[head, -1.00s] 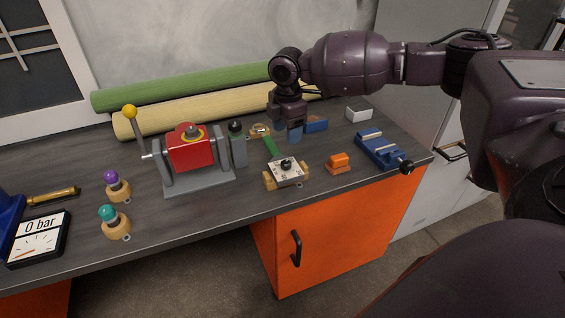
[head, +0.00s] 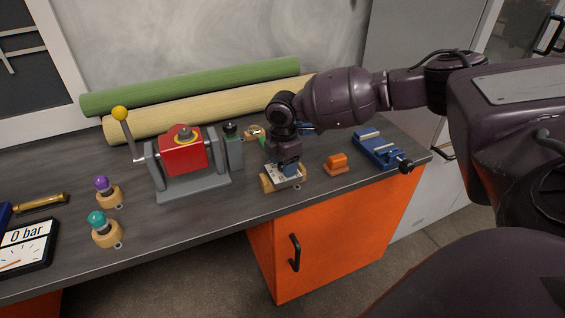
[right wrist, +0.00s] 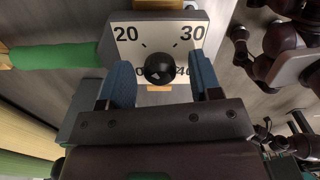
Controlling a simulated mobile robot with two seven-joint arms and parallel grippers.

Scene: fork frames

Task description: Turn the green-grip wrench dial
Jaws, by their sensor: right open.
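The wrench dial (right wrist: 190,22) has a white face with black numbers, among them 20 and 30, and a round black knob (right wrist: 160,68) at its middle. Its green grip (right wrist: 60,56) reaches left in the right wrist view. In the head view the dial (head: 291,182) sits on a wooden base (head: 268,184) on the bench, and my right gripper (head: 290,169) is over it, hiding the knob and most of the grip. In the right wrist view my right gripper (right wrist: 164,82) is open, with blue fingers on either side of the knob. I cannot tell if they touch it. My left gripper is out of view.
A red drum in a grey stand (head: 186,152) is left of the dial. An orange block (head: 338,163) and a blue vise (head: 378,149) are to its right. Green (head: 190,86) and cream rolls (head: 190,108) lie behind. Two knobs and a pressure gauge (head: 26,245) are further left.

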